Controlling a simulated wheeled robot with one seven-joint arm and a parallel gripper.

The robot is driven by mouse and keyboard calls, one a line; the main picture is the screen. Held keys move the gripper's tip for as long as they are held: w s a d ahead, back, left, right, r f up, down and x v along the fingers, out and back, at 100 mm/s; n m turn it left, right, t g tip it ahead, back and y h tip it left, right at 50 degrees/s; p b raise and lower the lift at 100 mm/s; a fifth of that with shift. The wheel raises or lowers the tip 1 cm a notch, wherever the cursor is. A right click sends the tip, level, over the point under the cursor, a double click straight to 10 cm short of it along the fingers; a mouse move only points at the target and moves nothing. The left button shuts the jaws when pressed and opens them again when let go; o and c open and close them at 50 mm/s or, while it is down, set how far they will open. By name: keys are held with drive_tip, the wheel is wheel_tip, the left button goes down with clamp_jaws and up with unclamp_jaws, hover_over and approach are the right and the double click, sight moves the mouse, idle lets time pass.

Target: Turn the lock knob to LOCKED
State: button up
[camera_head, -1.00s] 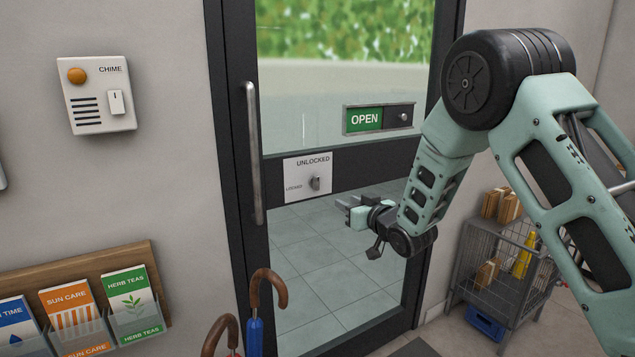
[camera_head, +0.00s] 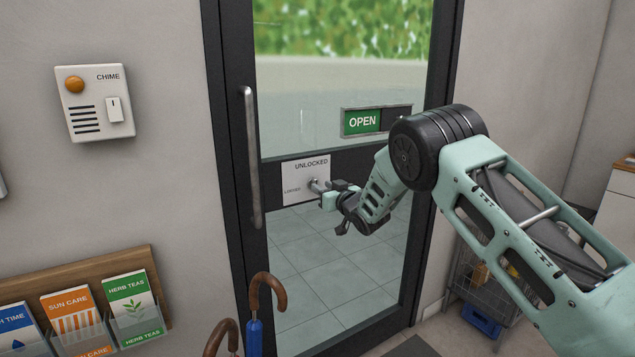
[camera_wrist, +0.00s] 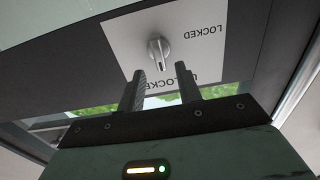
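The lock knob (camera_wrist: 158,50) is a small grey knob on a white plate (camera_head: 306,170) on the glass door's dark middle rail. The plate reads UNLOCKED at the top and LOCKED at the left in the head view. In the wrist view the plate appears turned over, and the knob's grip runs toward the UNLOCKED word. My gripper (camera_wrist: 169,88) is open, with two dark fingers apart and nothing between them. The knob lies just beyond the fingertips in the wrist view. In the head view the gripper (camera_head: 318,187) reaches the plate and partly hides the knob.
A vertical door handle (camera_head: 252,155) stands left of the plate. An OPEN sign slider (camera_head: 362,122) is above right. A chime box (camera_head: 94,102) and leaflet rack (camera_head: 150,262) are on the left wall. Umbrella handles (camera_head: 266,283) rise below. A wire cart (camera_head: 462,285) is at right.

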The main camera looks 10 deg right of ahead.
sight(317, 183)
drive_tip(key=shift+x, duration=2)
clamp_jaws()
